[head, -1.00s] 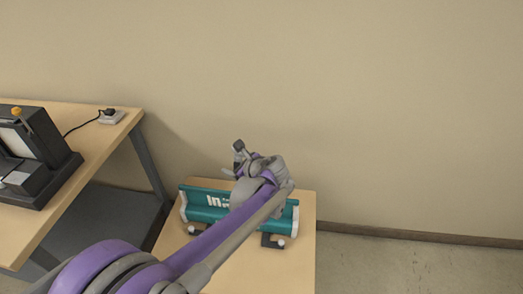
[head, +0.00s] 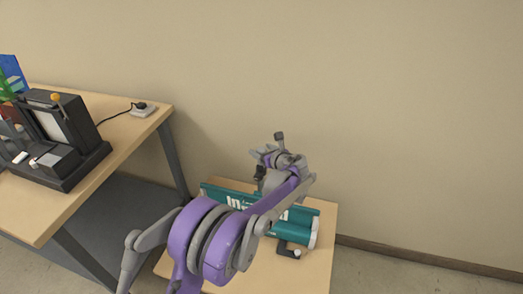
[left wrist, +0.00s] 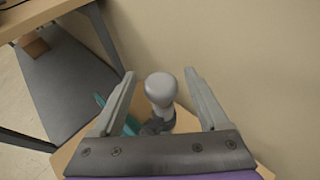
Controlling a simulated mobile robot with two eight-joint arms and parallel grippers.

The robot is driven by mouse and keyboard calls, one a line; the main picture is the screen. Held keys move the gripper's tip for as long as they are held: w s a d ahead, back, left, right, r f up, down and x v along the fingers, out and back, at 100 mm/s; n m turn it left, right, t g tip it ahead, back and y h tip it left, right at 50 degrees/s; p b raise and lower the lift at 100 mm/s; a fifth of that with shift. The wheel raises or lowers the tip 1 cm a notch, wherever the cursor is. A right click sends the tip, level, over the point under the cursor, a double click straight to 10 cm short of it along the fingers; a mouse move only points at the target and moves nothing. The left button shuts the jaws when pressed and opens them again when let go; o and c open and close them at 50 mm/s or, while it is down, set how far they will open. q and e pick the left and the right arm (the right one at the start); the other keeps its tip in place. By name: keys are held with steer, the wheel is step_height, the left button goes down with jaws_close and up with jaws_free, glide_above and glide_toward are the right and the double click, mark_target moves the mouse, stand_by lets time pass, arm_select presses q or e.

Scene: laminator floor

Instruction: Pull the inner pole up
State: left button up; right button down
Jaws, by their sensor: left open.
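A teal case with white lettering (head: 300,214) lies on a low wooden table, partly hidden behind my left arm. In the head view my left gripper (head: 266,160) is above the case's far side. In the left wrist view my left gripper (left wrist: 160,73) is open, its fingers spread apart. A grey rounded pole top (left wrist: 160,88) shows between the fingers, with a gap on both sides. Below it is a dark grey fitting (left wrist: 157,124). A strip of teal shows behind the left finger. I cannot tell the inner pole from any outer one. My right gripper is out of view.
The low wooden table (head: 315,270) stands by a bare beige wall. A higher workbench (head: 130,135) to the left holds a black machine (head: 62,140) and a socket block with a plug (head: 143,110). The floor at right is clear.

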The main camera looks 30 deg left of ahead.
arm_select(q)
steer(key=shift+w+a+f, duration=0.15)
steer(key=shift+a, duration=0.05)
jaws_close()
stand_by(0.4)
stand_by(1.0)
